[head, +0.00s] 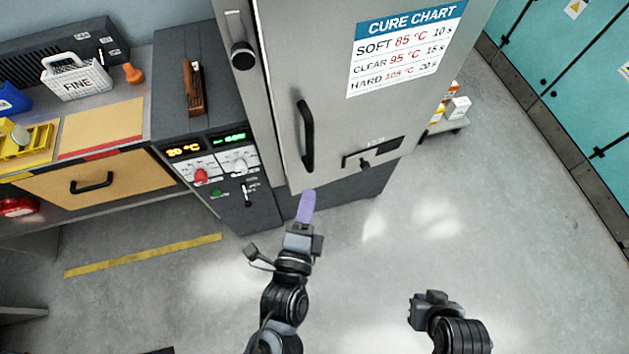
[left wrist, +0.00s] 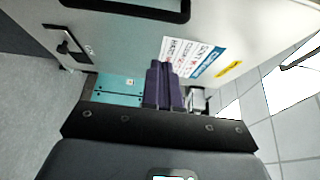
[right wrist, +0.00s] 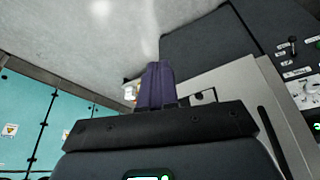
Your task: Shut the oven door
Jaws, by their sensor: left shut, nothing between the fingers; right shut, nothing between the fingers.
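The oven door (head: 335,60) is a tall grey panel with a cure chart (head: 405,47), a black vertical handle (head: 306,136) and a small black latch (head: 366,163). Its lower left corner seems to stand out from the dark base; how far it is ajar is hard to tell. My left gripper (head: 306,207) is shut and empty, its purple fingers by that corner; touching cannot be told. In the left wrist view the shut fingers (left wrist: 163,86) point along the door (left wrist: 125,40). My right gripper (head: 430,297) is shut and empty, low over the floor, well away from the door.
A control panel (head: 207,165) with displays and knobs is left of the door. A bench with a wooden drawer (head: 95,180) and a white basket (head: 77,78) lies further left. Teal lockers (head: 560,70) line the right. The floor (head: 520,240) at right is clear.

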